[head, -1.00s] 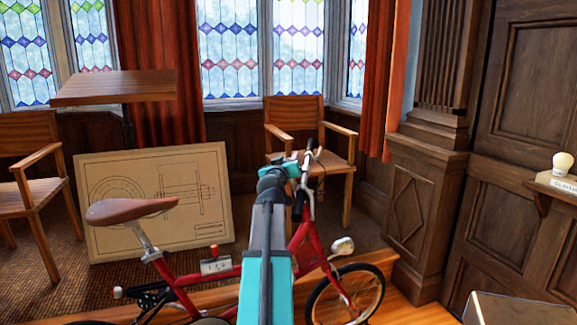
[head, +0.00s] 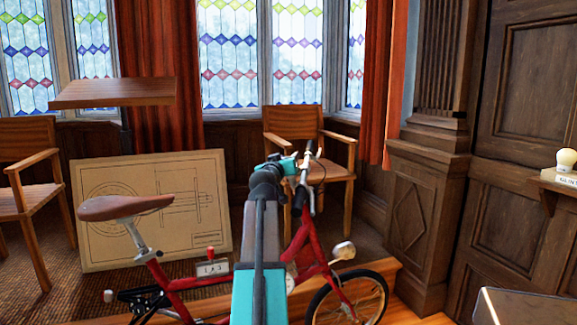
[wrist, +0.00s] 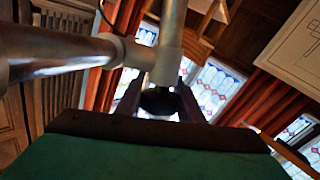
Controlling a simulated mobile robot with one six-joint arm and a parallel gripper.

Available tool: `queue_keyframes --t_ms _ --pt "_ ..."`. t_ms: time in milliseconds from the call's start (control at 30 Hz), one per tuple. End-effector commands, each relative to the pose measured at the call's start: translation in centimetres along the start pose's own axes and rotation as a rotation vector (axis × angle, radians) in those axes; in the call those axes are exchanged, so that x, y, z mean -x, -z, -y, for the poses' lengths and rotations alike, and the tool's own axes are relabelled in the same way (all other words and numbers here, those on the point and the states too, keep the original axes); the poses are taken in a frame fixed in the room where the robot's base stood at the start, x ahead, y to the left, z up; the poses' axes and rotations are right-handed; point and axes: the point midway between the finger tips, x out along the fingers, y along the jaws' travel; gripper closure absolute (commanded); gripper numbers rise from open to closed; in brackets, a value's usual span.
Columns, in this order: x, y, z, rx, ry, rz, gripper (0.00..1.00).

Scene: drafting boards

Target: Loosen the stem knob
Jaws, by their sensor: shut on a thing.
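A red bicycle (head: 308,246) with a brown saddle (head: 122,207) stands ahead of me. My arm reaches over its frame to the silver handlebar stem (head: 306,200). In the wrist view my gripper (wrist: 158,100) has its two dark fingers closed around a dark, round knob (wrist: 160,101), just below a metal tube (wrist: 168,45). A thicker metal tube (wrist: 50,52) runs out to the left there. In the head view my wrist hides the fingertips and the knob. I cannot tell how loose the knob is.
A drawing board (head: 150,245) leans behind the saddle. A wooden chair (head: 295,125) stands behind the handlebar. A shelf with a pale bulb (head: 567,160) is on the right wall.

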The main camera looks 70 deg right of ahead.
Motion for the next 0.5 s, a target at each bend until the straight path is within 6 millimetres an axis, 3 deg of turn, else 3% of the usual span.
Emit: queue_keyframes --t_ms 500 --pt "-0.08 -0.04 0.11 -0.011 -0.056 -0.006 0.88"
